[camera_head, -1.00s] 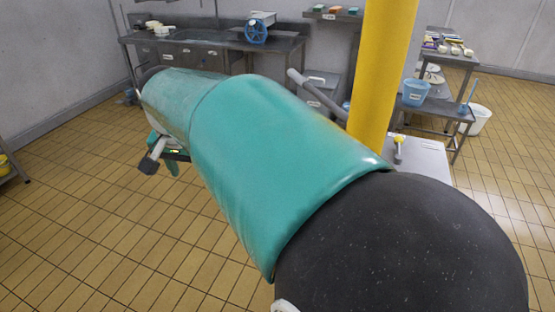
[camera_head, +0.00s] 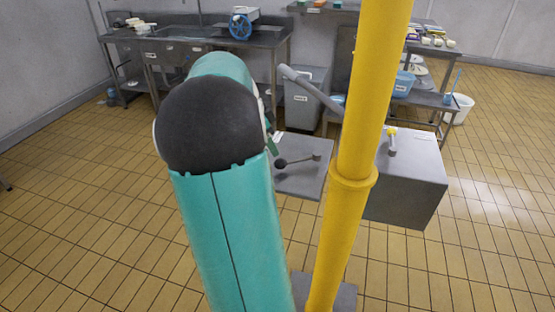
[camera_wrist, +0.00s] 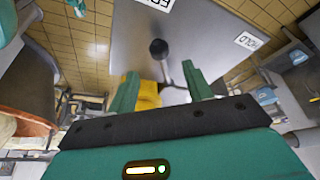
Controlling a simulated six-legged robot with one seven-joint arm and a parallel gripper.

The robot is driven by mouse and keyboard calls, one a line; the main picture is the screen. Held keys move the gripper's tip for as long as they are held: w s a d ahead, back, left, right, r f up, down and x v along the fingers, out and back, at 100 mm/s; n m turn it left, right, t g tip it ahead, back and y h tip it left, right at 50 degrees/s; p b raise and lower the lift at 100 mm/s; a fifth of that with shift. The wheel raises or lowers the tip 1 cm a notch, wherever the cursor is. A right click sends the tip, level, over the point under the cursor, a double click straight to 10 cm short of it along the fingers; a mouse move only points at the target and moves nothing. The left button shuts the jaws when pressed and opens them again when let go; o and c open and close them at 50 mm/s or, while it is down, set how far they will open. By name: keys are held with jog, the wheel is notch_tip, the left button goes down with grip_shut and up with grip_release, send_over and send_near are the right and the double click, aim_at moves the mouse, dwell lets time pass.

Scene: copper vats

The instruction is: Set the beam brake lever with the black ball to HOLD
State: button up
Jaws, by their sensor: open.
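The beam brake lever has a black ball (camera_head: 281,163) on a thin grey arm that runs right to a pivot on a grey panel (camera_head: 300,182). In the wrist view the black ball (camera_wrist: 158,47) stands just beyond my gripper (camera_wrist: 161,84), roughly in line with the gap between the two green fingers. The fingers are apart and empty. A HOLD label (camera_wrist: 249,41) lies on the panel right of the ball. Another label at the top edge is cut off. In the head view my arm hides most of the gripper.
A yellow post (camera_head: 352,180) stands close to the right of the panel. A thick grey bar (camera_head: 311,88) slants near the post. A steel bench (camera_head: 255,50) stands at the back. Tiled floor is free at left.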

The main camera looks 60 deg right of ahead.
aim_at(279, 160)
jog(key=x, duration=0.7)
jog(key=shift+s+f, duration=0.1)
jog(key=shift+f, duration=0.15)
grip_shut()
